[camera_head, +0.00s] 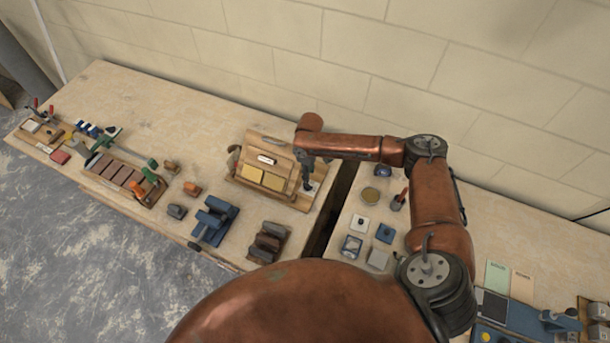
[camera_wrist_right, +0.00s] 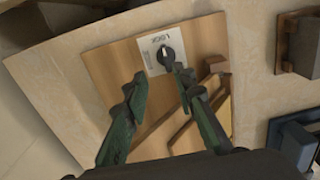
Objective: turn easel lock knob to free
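The wooden easel (camera_head: 268,155) stands on its base board near the right end of the left table and carries yellow pads. Its black lock knob (camera_wrist_right: 166,54) sits on a white plate (camera_wrist_right: 147,44) marked "LOCK", upside down in the right wrist view. A pale mark shows on the knob. My right gripper (camera_wrist_right: 159,76) is open and empty, its fingers apart just short of the knob, with the right fingertip near its lower edge. In the head view the right gripper (camera_head: 308,184) hangs at the easel's right side and hides the knob. My left gripper is not in view.
Blue blocks (camera_head: 213,219) and dark brown blocks (camera_head: 268,241) stand in front of the easel. A gap (camera_head: 336,205) separates the two tables. A cup with a red-handled tool (camera_head: 399,201) stands on the right table. The back of the left table is clear.

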